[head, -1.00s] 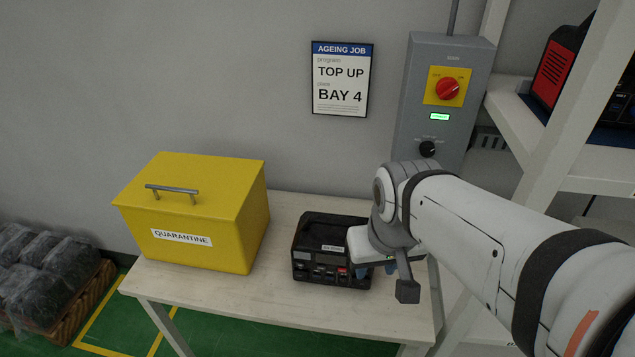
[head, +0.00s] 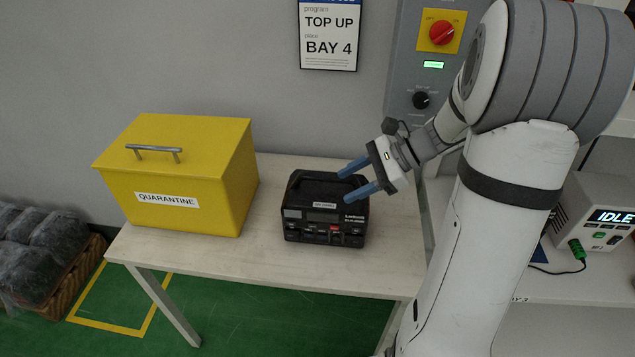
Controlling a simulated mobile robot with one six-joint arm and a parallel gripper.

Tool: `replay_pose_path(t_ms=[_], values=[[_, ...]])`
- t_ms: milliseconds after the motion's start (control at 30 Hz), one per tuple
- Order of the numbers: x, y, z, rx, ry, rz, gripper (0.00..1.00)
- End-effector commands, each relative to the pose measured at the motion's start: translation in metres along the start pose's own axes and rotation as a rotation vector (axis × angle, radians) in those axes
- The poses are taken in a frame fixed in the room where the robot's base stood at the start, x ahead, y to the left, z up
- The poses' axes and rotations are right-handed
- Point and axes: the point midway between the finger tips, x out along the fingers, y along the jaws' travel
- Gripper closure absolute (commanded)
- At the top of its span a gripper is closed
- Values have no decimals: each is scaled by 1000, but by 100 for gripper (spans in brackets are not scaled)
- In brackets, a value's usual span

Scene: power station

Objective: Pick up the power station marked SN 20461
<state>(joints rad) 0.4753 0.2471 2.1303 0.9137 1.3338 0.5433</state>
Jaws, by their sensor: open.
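A black power station (head: 326,208) with a carry handle on top stands upright on the pale wooden table (head: 285,262). A small white label sits on its top front edge; its text is too small to read for certain. My gripper (head: 350,182) has two blue fingers, spread apart and empty. In the picture it is at the power station's upper right, with the fingers pointing left across its top right corner. I cannot tell whether they touch it.
A yellow box marked QUARANTINE (head: 182,178) stands left on the table. A grey switch cabinet (head: 405,75) and a sign reading TOP UP, BAY 4 (head: 329,35) are on the wall. A unit showing IDLE (head: 597,215) sits on the right shelf. The table's front middle is clear.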

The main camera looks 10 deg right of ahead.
Motion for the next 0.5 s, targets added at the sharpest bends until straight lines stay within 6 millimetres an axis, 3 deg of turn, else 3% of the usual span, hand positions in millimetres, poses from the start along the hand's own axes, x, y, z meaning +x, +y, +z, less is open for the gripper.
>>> replay_pose_path(t_ms=[33,200,500], values=[[-3,-11,-17,78,-52,-43,51],[-15,-34,-39,230,-171,-138,51],[-16,-43,-45,278,-215,-170,51]])
